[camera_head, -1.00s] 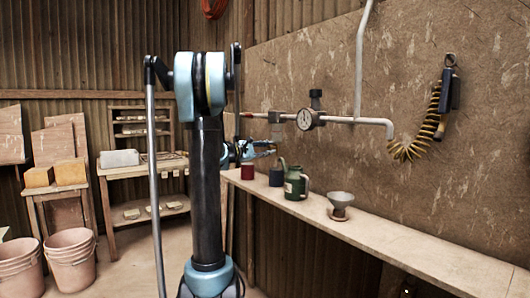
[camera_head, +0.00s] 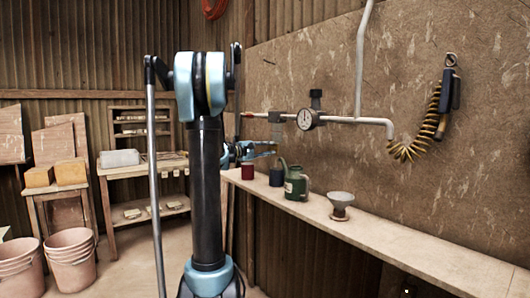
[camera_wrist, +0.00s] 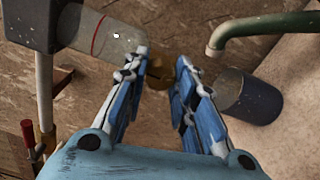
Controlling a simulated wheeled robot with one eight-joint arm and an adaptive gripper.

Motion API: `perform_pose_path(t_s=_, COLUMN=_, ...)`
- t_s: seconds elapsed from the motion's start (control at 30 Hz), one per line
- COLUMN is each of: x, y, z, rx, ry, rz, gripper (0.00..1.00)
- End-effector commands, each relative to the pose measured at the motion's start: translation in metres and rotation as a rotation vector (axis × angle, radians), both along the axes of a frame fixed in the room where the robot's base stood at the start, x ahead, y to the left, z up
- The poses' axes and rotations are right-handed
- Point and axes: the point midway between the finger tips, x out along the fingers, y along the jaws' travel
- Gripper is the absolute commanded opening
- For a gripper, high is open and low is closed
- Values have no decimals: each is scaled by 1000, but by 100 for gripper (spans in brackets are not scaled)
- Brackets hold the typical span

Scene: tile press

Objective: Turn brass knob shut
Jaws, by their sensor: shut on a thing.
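The brass knob (camera_wrist: 160,71) shows in the wrist view at the lower end of a clear bowl (camera_wrist: 112,40) with a red line. My gripper (camera_wrist: 163,62) is shut on the knob, one blue finger on each side, and the fingers hide part of it. In the head view my gripper (camera_head: 263,149) is just under the pipe with the gauge (camera_head: 306,120), left of the green can. The knob is too small and covered to make out there.
A dark blue cup (camera_wrist: 250,97) and a green spout (camera_wrist: 262,26) lie close to the right finger. The shelf (camera_head: 400,240) also carries a green can (camera_head: 296,187), a red cup (camera_head: 248,172) and a funnel (camera_head: 341,203). A coiled hose (camera_head: 415,145) hangs at right.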

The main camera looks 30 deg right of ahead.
Motion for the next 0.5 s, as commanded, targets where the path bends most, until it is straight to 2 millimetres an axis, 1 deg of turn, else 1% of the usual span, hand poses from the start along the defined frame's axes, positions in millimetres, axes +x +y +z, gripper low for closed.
perform_pose_path(t_s=0.13, x=-3, y=0, z=-2, rx=3, ry=-2, rz=-5, gripper=1)
perform_pose_path(t_s=0.17, x=-3, y=0, z=-2, rx=3, ry=-2, rz=-6, gripper=32)
perform_pose_path(t_s=0.2, x=-3, y=0, z=-2, rx=3, ry=-2, rz=-6, gripper=41)
perform_pose_path(t_s=0.23, x=-3, y=0, z=-2, rx=3, ry=-2, rz=-6, gripper=46)
perform_pose_path(t_s=0.5, x=-2, y=0, z=-1, rx=2, ry=0, rz=-3, gripper=46)
